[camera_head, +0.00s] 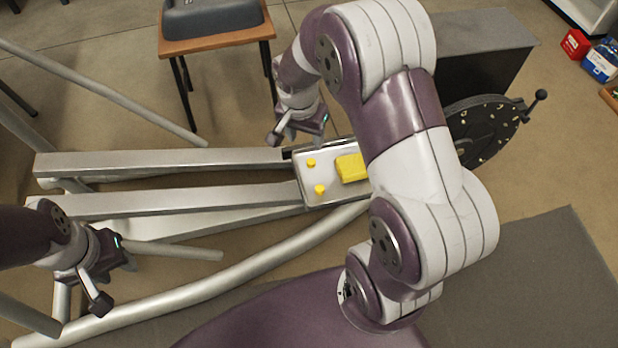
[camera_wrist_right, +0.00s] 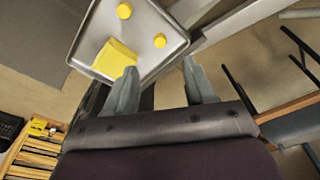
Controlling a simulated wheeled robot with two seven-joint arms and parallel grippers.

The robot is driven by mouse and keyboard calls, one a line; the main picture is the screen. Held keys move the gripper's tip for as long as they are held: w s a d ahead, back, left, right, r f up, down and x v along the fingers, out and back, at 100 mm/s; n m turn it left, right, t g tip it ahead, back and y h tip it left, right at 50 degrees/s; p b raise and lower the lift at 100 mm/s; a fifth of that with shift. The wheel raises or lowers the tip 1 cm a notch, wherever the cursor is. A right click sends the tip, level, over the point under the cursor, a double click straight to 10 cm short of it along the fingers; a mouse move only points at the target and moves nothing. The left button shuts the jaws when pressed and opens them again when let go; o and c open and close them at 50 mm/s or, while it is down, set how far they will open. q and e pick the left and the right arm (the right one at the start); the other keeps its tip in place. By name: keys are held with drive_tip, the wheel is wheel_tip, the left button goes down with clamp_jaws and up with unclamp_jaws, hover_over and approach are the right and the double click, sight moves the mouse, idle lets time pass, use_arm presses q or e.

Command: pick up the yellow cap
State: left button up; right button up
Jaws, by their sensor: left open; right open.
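Two small yellow caps lie in a light metal tray (camera_head: 336,193): one cap (camera_head: 311,162) is toward the tray's far side, the other cap (camera_head: 320,189) nearer me. A yellow block (camera_head: 351,168) lies beside them, partly near my right arm. In the right wrist view the caps (camera_wrist_right: 160,41) (camera_wrist_right: 124,11) and block (camera_wrist_right: 116,60) show in the tray (camera_wrist_right: 137,38). My right gripper (camera_head: 300,131) is open and empty beyond the tray's far edge; its fingers (camera_wrist_right: 161,86) show apart. My left gripper (camera_head: 114,284) is open and empty, far left of the tray.
The tray rests on silver rails (camera_head: 170,160) of a frame, with a curved tube (camera_head: 265,252) in front. A black disc with a crank handle (camera_head: 488,130) stands right of it. A wooden-topped stool (camera_head: 215,40) stands behind. A dark box (camera_head: 485,65) is at back right.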

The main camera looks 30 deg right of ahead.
drive_tip(key=m, duration=0.1)
drive_tip(key=b, duration=0.3)
hover_over(311, 161)
drive_tip(key=s+a, duration=0.1)
drive_tip(key=shift+m, duration=0.3)
wheel_tip(311, 161, down, 7)
drive_tip(key=shift+s+r, duration=0.1)
drive_tip(key=shift+r, duration=0.1)
drive_tip(key=shift+f, duration=0.25)
drive_tip(key=f+b, duration=0.2)
drive_tip(key=f, duration=0.1)
drive_tip(key=w+f, duration=0.1)
drive_tip(key=shift+d+f+b, duration=0.15)
drive_tip(key=shift+d+b, duration=0.1)
drive_tip(key=shift+b, duration=0.15)
drive_tip(key=shift+d+f, duration=0.1)
drive_tip(key=shift+f, duration=0.25)
drive_tip(key=shift+r, duration=0.15)
use_arm(q)
drive_tip(key=f, duration=0.5)
drive_tip(key=shift+s+d, duration=0.25)
drive_tip(key=shift+d, duration=0.05)
use_arm(e)
clamp_jaws()
